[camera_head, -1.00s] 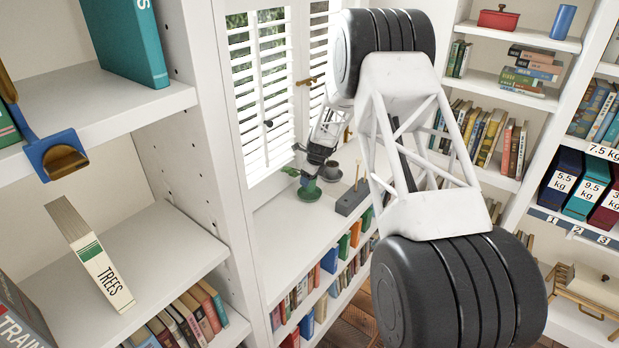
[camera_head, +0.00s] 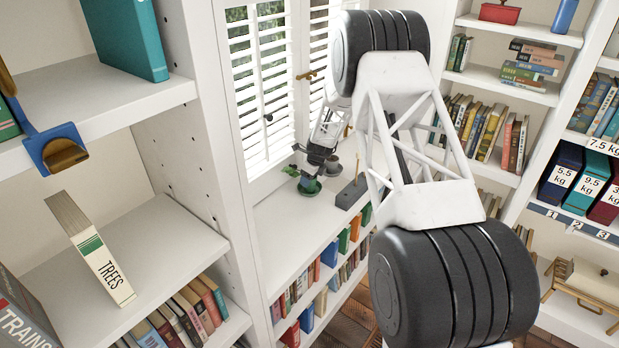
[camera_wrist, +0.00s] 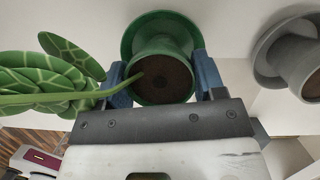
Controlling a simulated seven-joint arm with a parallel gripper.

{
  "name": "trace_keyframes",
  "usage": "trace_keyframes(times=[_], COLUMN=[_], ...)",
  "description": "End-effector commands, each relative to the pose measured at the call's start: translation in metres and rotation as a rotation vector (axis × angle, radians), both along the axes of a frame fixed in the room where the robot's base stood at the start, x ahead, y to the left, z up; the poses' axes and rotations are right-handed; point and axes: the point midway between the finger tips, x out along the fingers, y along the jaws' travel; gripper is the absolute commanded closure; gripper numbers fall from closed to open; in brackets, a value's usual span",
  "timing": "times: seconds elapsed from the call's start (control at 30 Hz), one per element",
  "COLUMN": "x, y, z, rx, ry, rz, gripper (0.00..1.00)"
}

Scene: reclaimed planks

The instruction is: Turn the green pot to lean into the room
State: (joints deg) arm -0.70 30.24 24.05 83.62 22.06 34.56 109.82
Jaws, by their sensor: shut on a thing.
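The green pot (camera_wrist: 157,92) stands on a green saucer (camera_wrist: 130,40) in the wrist view, with dark soil inside. A plant with patterned green leaves (camera_wrist: 45,75) leans out of it to the left of that picture. My gripper (camera_wrist: 160,78) is shut on the pot, with one blue finger against each side. In the head view the pot (camera_head: 308,185) is small on the window shelf, its saucer (camera_head: 313,191) under it. My gripper (camera_head: 322,155) reaches it from above and partly hides it there.
A grey pot (camera_wrist: 305,75) on a grey saucer stands beside the green one. A grey block with an upright stick (camera_head: 352,192) is to the right on the shelf. White shutters (camera_head: 262,110) are close behind. Shelf space in front is bare.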

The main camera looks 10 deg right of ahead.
Motion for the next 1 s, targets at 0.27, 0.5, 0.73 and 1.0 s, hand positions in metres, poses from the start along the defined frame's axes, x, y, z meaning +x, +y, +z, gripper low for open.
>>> trace_keyframes(times=[0.27,0.5,0.73,1.0], x=[0.0,0.0,-0.001,-0.006], y=[0.0,0.0,-0.002,-0.009], z=[0.0,0.0,0.009,0.039], rx=[0.0,0.0,-0.001,0.0], ry=[0.0,0.0,-0.001,-0.002], rz=[0.0,0.0,0.0,-0.001], gripper=[0.07,0.07,0.07,0.07])
